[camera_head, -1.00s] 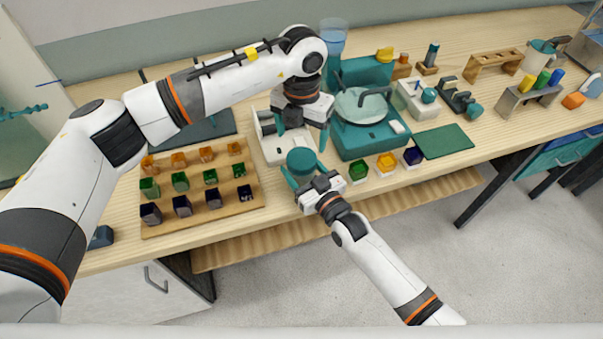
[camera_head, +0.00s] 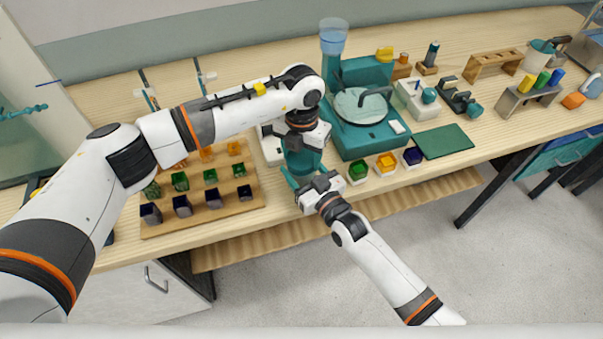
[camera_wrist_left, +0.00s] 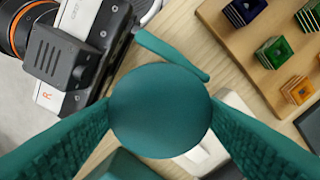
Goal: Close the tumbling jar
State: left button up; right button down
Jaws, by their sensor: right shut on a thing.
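The tumbling jar (camera_head: 303,161) is a teal cylinder near the front edge of the bench. In the left wrist view its round teal top (camera_wrist_left: 160,110) fills the centre, and it looks covered; I cannot tell whether the lid is tight. My right gripper (camera_head: 303,180) is shut on the jar from the front right, and one of its teal fingers shows beside the round top in the left wrist view. My left gripper (camera_wrist_left: 160,125) is directly above, its fingers open on either side of the round top. I cannot tell whether they touch it.
A wooden rack (camera_head: 215,215) with several coloured cups stands left. A teal machine (camera_head: 370,140) with a round clear lid stands close on the right, with small coloured cubes (camera_head: 386,163) before it. A green mat (camera_head: 443,140) lies farther right.

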pick_arm(q)
jog(key=c, duration=0.4)
jog(key=m, duration=0.5)
jog(key=shift+c, duration=0.3)
jog(key=o, duration=1.1)
jog(key=shift+r, duration=0.1)
jog(key=shift+r, duration=2.2)
jog(key=shift+c, duration=0.3)
notch_tip(320, 180, up, 4)
jog(key=shift+f+n, duration=0.25)
jog(key=shift+n, duration=0.05)
